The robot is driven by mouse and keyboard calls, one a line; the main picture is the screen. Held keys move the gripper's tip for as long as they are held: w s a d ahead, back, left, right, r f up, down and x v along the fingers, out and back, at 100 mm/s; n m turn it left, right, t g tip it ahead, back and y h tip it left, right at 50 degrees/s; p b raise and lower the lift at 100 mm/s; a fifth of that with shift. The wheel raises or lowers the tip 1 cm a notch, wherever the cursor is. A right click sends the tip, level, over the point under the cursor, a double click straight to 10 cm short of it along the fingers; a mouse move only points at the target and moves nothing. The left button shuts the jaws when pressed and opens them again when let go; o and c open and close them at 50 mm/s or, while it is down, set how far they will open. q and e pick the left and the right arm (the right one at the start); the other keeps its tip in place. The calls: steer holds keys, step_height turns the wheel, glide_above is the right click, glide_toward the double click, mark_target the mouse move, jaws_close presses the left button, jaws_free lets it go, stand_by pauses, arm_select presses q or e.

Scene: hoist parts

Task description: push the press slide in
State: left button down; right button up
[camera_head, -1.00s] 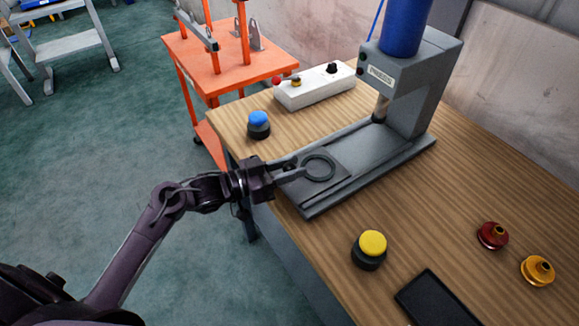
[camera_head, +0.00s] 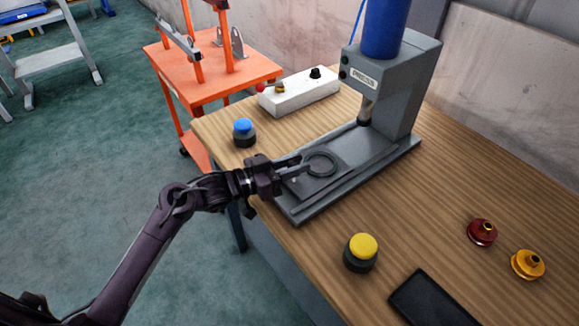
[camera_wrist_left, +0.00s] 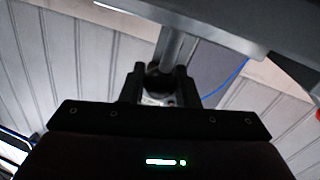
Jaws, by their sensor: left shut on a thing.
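The grey press (camera_head: 408,90) stands on the wooden table with a blue cylinder on top and a long flat base (camera_head: 305,212) reaching toward the front left. The press slide, a dark plate (camera_head: 303,186) with a grey ring (camera_head: 332,170) on it, lies on that base, short of the ram (camera_head: 365,112). My left gripper (camera_head: 299,165) is shut at the slide's outer end, beside the ring; its fingers hide the exact contact. In the left wrist view its fingers (camera_wrist_left: 160,82) close around a small dark part. My right gripper is out of view.
A blue button (camera_head: 243,128) and a white control box (camera_head: 300,93) stand behind my left gripper. A yellow button (camera_head: 362,248), a black tablet (camera_head: 432,302), a red part (camera_head: 482,232) and a gold part (camera_head: 528,264) lie on the near table. An orange cart (camera_head: 205,70) stands beyond.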

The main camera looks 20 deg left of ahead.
arm_select(q)
steer(key=c, duration=1.1)
jaws_free()
steer(key=shift+c, duration=0.2)
steer(key=shift+a, duration=0.1)
steer(key=b+v, duration=0.1)
steer(key=v, duration=0.6)
steer(key=shift+s+a, duration=0.25)
